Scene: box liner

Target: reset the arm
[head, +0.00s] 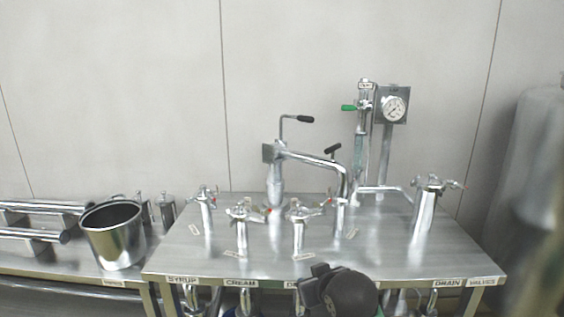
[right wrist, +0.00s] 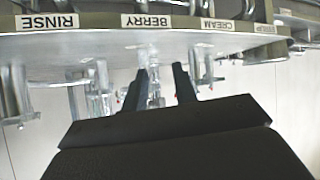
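My right arm shows in the head view as a dark, rounded wrist (head: 350,294) at the bottom centre, in front of the table's front edge. It covers some of the edge labels. In the right wrist view my right gripper (right wrist: 159,82) has its two dark fingers apart, with nothing visibly held between them. The fingers overlap the steel taps seen upside down beyond the labelled edge. My left gripper and left arm are not in view.
A steel table (head: 370,260) carries several taps, a bent pipe with a black handle (head: 305,119) and a pressure gauge (head: 395,108). A steel pot (head: 113,240) stands on the left bench. Labels such as BERRY (right wrist: 146,21) line the front edge. Valves hang below it.

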